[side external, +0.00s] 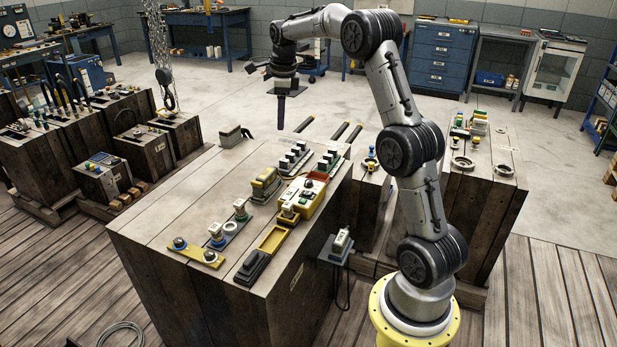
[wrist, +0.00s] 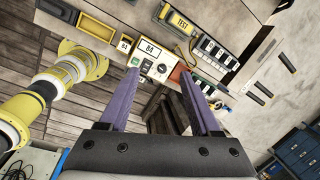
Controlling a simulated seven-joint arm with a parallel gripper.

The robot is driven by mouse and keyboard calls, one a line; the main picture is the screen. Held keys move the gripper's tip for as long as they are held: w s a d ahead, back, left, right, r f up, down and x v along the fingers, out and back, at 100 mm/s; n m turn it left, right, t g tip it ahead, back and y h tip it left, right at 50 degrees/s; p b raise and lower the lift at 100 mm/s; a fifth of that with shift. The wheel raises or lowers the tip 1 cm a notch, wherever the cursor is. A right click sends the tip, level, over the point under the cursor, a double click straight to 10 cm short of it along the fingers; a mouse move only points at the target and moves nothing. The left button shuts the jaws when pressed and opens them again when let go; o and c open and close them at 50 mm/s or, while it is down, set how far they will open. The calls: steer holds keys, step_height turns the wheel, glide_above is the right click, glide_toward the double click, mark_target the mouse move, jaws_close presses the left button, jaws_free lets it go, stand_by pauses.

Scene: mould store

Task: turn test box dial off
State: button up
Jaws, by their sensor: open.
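In the side view, the panelled yellow box (side external: 303,196) sits on the wooden bench (side external: 180,215). My gripper (wrist: 159,73) is open and empty, its two purple fingers spread. In the side view, my gripper (side external: 280,122) hangs well above and behind the box, pointing down.
Rows of dark blocks with white tops (side external: 295,158) stand behind the panelled box. A small bracket with a white switch (side external: 341,240) sticks out at right.

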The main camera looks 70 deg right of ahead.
steer(key=s+d+f+m+g, duration=0.1)
steer(key=s+d+f, duration=0.1)
steer(key=d+f, duration=0.45)
steer(key=y, duration=0.1)
glide_above(309, 181)
step_height(309, 181, down, 5)
steer(key=shift+m+g, duration=0.4)
step_height(309, 181, down, 13)
steer(key=shift+w+f, duration=0.1)
jaws_close()
